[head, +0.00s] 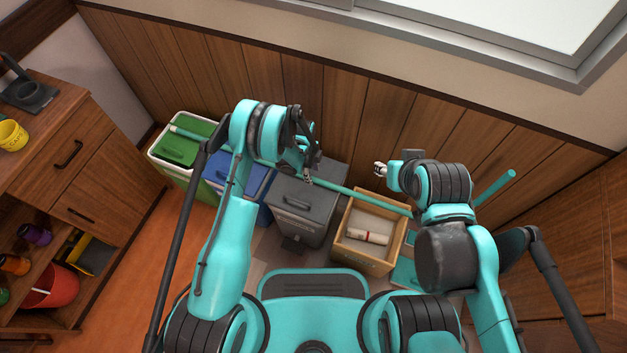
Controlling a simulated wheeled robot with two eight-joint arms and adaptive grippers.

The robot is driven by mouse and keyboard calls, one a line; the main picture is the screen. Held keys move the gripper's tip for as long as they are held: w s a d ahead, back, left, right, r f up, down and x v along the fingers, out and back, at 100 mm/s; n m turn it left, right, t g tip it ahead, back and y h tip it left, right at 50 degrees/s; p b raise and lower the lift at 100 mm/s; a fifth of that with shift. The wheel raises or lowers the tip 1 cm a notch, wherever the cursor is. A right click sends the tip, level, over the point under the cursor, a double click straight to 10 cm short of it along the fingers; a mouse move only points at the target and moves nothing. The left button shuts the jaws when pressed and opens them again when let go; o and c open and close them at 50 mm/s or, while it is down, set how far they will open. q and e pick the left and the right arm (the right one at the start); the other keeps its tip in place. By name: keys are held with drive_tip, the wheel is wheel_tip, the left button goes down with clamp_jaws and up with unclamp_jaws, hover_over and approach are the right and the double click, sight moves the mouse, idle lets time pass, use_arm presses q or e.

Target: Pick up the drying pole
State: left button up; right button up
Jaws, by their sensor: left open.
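The drying pole (345,188) is a long, thin teal rod. It runs slantwise above the bins, from upper left down to the right, where my right arm hides it. My left gripper (309,175) is open, with its fingertips at the middle of the pole. I cannot tell whether they touch it or have it between them. My right arm is bent over the right side. A small pale-tipped part at its end (381,169) shows above the wooden box, but its fingers cannot be made out.
Below the pole stand a green bin (180,150), a blue bin (236,175), a grey bin (300,208) and a wooden box (372,258) with a rolled item. A wood-panelled wall (340,110) is close behind. Another teal rod end (495,188) shows at right. A cabinet (75,165) stands left.

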sight(313, 178)
use_arm(q)
drive_tip(key=f, duration=0.1)
drive_tip(key=f+b, duration=0.1)
drive_tip(key=f, duration=0.1)
drive_tip(key=f+b, duration=0.1)
drive_tip(key=shift+w+d+f, duration=0.15)
drive_tip(key=shift+w+f, duration=0.15)
drive_tip(key=shift+r, duration=0.15)
clamp_jaws()
drive_tip(key=shift+r, duration=0.1)
